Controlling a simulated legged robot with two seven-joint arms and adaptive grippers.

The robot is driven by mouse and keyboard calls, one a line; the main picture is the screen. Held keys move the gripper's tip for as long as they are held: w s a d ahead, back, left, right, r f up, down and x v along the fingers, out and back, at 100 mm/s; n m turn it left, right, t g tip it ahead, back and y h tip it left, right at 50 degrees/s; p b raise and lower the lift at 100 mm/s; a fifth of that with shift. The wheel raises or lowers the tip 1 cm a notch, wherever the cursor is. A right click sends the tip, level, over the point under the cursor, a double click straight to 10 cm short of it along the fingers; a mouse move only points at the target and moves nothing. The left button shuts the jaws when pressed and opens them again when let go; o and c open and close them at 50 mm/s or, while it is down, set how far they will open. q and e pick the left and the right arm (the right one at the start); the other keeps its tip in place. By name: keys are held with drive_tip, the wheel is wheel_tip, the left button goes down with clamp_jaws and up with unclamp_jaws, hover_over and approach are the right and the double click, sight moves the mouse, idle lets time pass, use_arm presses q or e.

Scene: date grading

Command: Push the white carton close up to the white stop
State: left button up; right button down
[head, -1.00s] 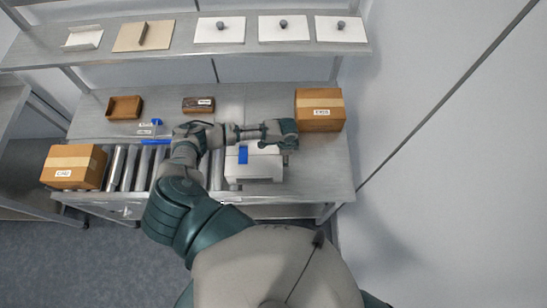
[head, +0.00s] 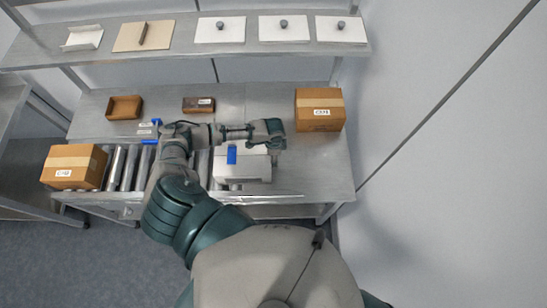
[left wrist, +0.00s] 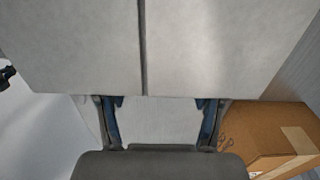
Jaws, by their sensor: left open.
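The white carton (head: 256,169), with a blue patch on top, sits on the bench at the right end of the rollers. My left forearm covers part of its back side. My left gripper (head: 279,148) is open at the carton's right end; contact cannot be told. In the left wrist view the carton (left wrist: 200,45) fills the top with a dark seam, and my open fingers (left wrist: 160,118) are below it with nothing between them. I cannot pick out the white stop with certainty; my arm hides part of the rollers. My right gripper is not in view.
A brown carton (head: 320,114) stands at the back right, and another (head: 73,171) at the left end of the rollers (head: 124,167). Two small brown boxes (head: 124,107) (head: 198,104) lie behind. Blue-and-white pieces (head: 149,128) lie near the rollers. The bench's front right is clear.

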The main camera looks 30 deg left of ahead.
sight(237, 152)
use_arm(q)
drive_tip(key=shift+s+a, duration=0.45)
drive_tip(key=shift+a, duration=0.25)
drive_tip(key=shift+s+a, duration=0.4)
drive_tip(key=shift+a, duration=0.25)
drive_tip(key=shift+s+a, duration=0.45)
drive_tip(key=shift+a, duration=0.25)
drive_tip(key=shift+s+a, duration=0.9)
drive_tip(key=shift+a, duration=0.5)
drive_tip(key=shift+s+a, duration=0.95)
drive_tip(key=shift+a, duration=0.45)
drive_tip(key=shift+s+a, duration=0.9)
drive_tip(key=shift+a, duration=0.5)
drive_tip(key=shift+s+a, duration=0.9)
drive_tip(key=shift+a, duration=0.5)
drive_tip(key=shift+s+a, duration=0.95)
drive_tip(key=shift+a, duration=0.4)
drive_tip(key=shift+s+a, duration=0.9)
drive_tip(key=shift+a, duration=0.6)
drive_tip(key=s+a, duration=0.5)
drive_tip(key=a, duration=0.3)
drive_tip(key=shift+s, duration=0.25)
drive_tip(key=shift+a, duration=0.15)
